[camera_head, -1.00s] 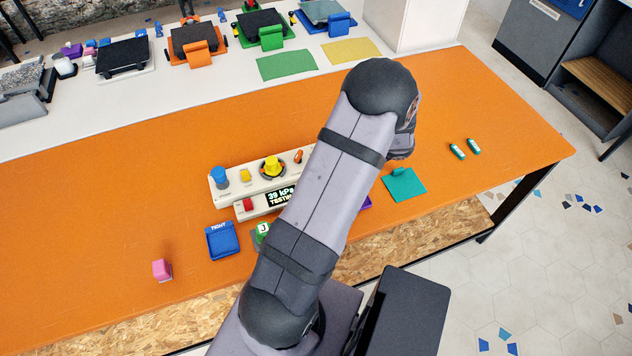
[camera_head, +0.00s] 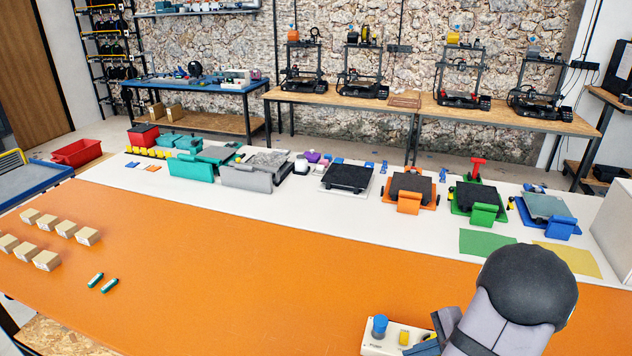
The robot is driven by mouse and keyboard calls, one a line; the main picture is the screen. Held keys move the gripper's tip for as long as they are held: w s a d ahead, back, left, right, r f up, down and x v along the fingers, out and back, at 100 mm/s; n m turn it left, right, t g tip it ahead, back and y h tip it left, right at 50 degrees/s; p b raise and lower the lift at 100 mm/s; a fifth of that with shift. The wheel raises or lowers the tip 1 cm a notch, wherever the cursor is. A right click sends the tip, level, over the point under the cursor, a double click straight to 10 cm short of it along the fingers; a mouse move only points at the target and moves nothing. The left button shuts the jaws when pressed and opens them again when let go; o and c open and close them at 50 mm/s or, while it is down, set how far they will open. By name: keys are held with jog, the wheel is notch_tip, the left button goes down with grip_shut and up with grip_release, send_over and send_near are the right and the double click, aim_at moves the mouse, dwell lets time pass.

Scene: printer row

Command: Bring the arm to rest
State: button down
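My arm (camera_head: 500,315) shows at the lower right of the head view, with its dark rounded joint uppermost. A dark grey part of it reaches left beside a pale control box (camera_head: 378,345). The fingers of my gripper do not show, so what they hold, if anything, cannot be seen. The control box has a blue knob and a yellow button, and its right part is hidden by my arm or cut off by the frame edge.
The orange table mat (camera_head: 240,280) is mostly clear. Printer beds, including a black one (camera_head: 346,178), line the white strip behind. A white block (camera_head: 615,225) stands at right.

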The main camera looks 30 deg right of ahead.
jog(key=a+r+n+g+h, duration=0.1)
jog(key=a+r+n+g, duration=0.1)
jog(key=a+n, duration=0.8)
jog(key=s+a+r+n+g+h, duration=0.1)
jog(key=a+r+n+g+h, duration=0.1)
jog(key=a+n, duration=0.8)
jog(key=shift+a+r+g+h, duration=0.35)
jog(key=shift+a+g, duration=0.55)
jog(key=shift+a, duration=3.15)
dwell(1.9)
